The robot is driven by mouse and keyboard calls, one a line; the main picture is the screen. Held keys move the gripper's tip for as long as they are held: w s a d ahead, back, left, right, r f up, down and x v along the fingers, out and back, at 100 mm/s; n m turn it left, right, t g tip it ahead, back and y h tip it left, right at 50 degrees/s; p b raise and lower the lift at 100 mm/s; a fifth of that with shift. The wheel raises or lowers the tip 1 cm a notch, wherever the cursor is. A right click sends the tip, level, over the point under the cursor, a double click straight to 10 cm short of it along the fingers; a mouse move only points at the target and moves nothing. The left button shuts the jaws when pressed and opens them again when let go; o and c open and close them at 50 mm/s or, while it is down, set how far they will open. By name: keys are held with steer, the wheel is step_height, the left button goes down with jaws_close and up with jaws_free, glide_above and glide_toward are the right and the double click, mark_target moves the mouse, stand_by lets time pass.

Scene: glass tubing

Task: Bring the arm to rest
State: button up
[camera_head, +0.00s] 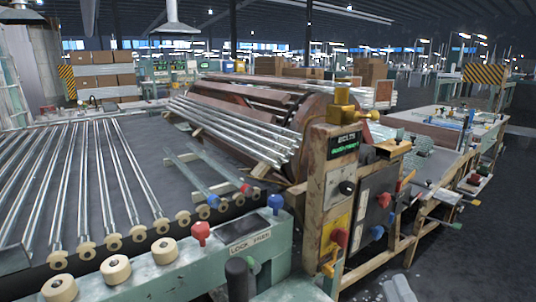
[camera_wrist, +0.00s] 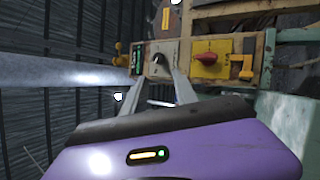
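My gripper (camera_wrist: 158,84) shows in the wrist view, with its purple body at the bottom and two grey fingers apart. Nothing shows held between them. Beyond the fingertips is a control panel (camera_wrist: 172,50) with a black knob (camera_wrist: 158,61) and a red knob (camera_wrist: 206,58) on a yellow plate. I cannot tell how far the fingertips are from the panel. The same worn panel (camera_head: 317,180) stands right of centre in the head view. My gripper is not recognisable in the head view.
Glass tubes (camera_head: 88,180) lie on rollers at the left, and more tubes (camera_head: 240,125) lie on a rack behind. A green machine rail (camera_head: 190,270) with knobs crosses the front. A bench (camera_head: 440,130) stands at the right. Dark floor (camera_head: 490,245) is open at the lower right.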

steer(key=s+a+f+m+g+h, duration=0.1)
steer(key=s+a+f+m+g, duration=0.15)
steer(key=s+m, duration=0.75)
steer(key=s+a+f+m+g+h, duration=0.1)
steer(key=s+f+m+g+h, duration=0.2)
steer(key=s, duration=1.2)
steer(key=s+a+f+m+g, duration=0.2)
steer(key=s+f+m+g, duration=0.15)
steer(key=s+m, duration=0.7)
step_height(320, 180, up, 13)
steer(key=s+n+p, duration=0.1)
steer(key=n+p, duration=0.1)
steer(key=p, duration=1.1)
steer(key=shift+s+d+n+t+p, duration=0.25)
steer(key=shift+s+n+t+p, duration=0.05)
steer(key=shift+n+p, duration=0.05)
